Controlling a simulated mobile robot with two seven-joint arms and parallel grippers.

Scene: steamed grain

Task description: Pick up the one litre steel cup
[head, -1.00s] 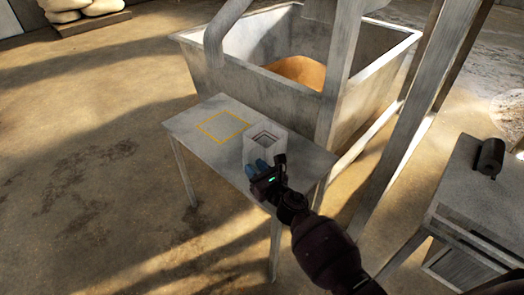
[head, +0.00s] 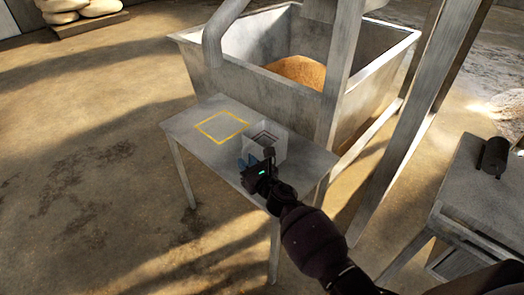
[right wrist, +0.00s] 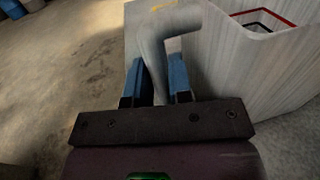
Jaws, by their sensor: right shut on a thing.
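The steel cup (head: 277,149) is a square, open-topped grey vessel at the right half of the small grey table (head: 187,124). In the right wrist view the cup (right wrist: 255,75) fills the right side, with dark and red lines inside its rim. A bent grey handle (right wrist: 153,55) runs from it down between the fingers. My right gripper (head: 252,162) is at the cup's near left side. In the wrist view its blue fingers (right wrist: 158,80) are shut on the handle. I cannot tell whether the cup's base touches the table. My left gripper is out of view.
A yellow square outline (head: 222,127) marks the table's clear left part. A large metal hopper (head: 255,82) with orange-brown grain (head: 298,70) stands behind, with posts at its right. Another table (head: 465,190) at the right holds a dark cylinder (head: 493,156).

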